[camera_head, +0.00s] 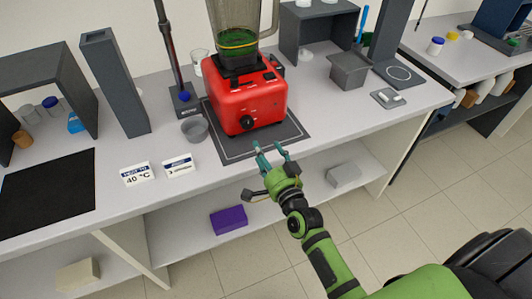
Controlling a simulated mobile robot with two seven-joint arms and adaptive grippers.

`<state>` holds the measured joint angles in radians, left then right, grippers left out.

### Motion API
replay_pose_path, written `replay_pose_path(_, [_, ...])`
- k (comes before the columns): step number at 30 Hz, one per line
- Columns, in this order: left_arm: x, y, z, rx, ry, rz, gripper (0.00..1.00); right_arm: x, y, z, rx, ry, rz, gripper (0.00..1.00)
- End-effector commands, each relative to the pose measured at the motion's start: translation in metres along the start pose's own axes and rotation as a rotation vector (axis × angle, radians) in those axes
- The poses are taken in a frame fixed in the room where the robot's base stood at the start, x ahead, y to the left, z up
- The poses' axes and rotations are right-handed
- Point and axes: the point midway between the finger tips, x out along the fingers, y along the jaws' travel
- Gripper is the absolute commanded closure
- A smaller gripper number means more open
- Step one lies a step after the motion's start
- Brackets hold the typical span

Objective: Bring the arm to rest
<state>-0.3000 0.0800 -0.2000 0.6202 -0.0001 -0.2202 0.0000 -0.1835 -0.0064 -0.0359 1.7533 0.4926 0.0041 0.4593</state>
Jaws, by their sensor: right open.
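My right arm (328,262) is green with black joints and reaches in from the lower right. Its right gripper (269,150) has teal fingers that are spread apart with nothing between them. The fingertips are at the front edge of the bench, close to the front of the dark mat (235,153). A red blender (245,100) with a clear jug (235,38) stands upright on that mat, just beyond the fingertips and apart from them. Some green content shows in the jug. My left gripper is not in this view.
The white bench (205,178) holds a grey cup (195,129), small sign cards (137,174), a stand (184,98), a grey bin (349,72) and a scale (388,97). A purple box (229,219) lies on the shelf below. The floor (425,205) at right is clear.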

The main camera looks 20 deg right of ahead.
Motion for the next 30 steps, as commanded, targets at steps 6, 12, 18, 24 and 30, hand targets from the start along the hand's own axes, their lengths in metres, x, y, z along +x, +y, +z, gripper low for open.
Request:
replay_pose_path(6, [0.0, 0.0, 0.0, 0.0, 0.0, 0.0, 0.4, 0.0, 0.0, 0.0, 0.0, 0.0, 0.0, 0.36])
replay_pose_path(12, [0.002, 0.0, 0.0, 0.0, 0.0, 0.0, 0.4, -0.003, 0.02, 0.018, -0.032, -0.04, 0.037, 0.36])
replay_pose_path(18, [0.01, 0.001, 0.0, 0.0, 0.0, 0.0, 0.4, -0.036, 0.111, 0.097, -0.204, -0.244, 0.2, 0.36])
replay_pose_path(24, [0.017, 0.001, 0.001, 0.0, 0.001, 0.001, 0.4, -0.113, 0.216, 0.18, -0.423, -0.53, 0.365, 0.36])
replay_pose_path(30, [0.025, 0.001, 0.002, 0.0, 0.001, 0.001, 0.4, -0.223, 0.307, 0.238, -0.627, -0.846, 0.487, 0.36])
